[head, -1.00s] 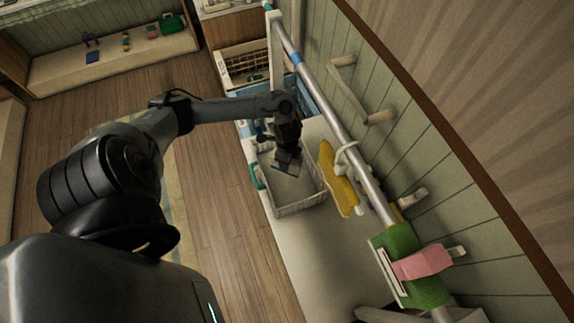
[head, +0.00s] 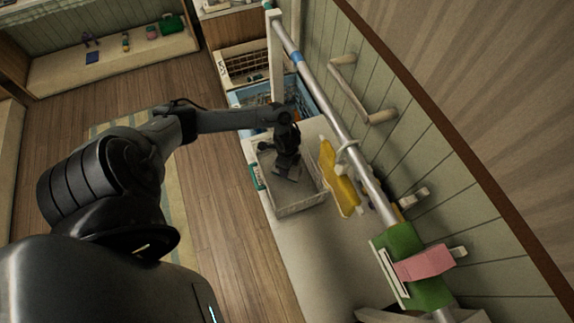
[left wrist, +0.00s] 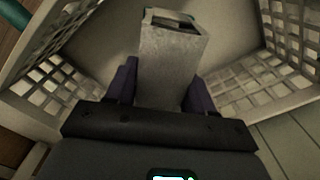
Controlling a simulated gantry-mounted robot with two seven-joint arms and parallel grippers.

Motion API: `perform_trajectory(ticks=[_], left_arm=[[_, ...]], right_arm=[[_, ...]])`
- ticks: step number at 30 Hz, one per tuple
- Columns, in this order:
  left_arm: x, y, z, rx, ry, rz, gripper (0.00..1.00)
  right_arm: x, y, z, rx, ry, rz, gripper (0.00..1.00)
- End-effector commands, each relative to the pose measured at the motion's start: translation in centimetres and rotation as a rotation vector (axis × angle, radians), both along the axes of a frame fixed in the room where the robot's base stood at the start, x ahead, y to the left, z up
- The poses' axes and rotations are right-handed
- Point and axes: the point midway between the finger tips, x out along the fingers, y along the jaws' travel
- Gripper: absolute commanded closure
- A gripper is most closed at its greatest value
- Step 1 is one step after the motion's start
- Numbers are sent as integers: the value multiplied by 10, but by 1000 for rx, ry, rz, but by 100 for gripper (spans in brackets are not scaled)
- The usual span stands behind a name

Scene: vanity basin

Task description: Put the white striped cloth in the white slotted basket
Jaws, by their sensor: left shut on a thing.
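The white slotted basket (head: 303,207) stands on the pale counter, with a teal handle on its left side. Its slotted walls (left wrist: 245,88) surround the view in the left wrist view. My left gripper (head: 286,173) points down inside the basket. My right gripper is out of view.
A metal rail runs along the wall at right, with a yellow cloth (head: 338,178) near the basket and green (head: 425,288) and pink (head: 424,262) cloths further down. A blue crate (head: 300,93) is behind the basket. The counter in front is clear.

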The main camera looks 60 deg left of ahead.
Motion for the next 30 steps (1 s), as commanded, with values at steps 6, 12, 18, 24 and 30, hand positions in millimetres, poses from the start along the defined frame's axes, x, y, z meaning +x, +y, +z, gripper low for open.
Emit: perform_trajectory(ticks=[6, 12, 18, 24, 30], left_arm=[[0, 0, -7, 0, 0, 1, 100], [0, 0, -7, 0, 0, 0, 41], [0, 0, -7, 0, 0, 0, 22], [0, 0, -7, 0, 0, 0, 22], [0, 0, -1, -1, -1, 0, 22]], right_arm=[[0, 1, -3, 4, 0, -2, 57], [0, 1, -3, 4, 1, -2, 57], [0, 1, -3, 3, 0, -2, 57], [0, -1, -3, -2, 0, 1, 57], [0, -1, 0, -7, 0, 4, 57]])
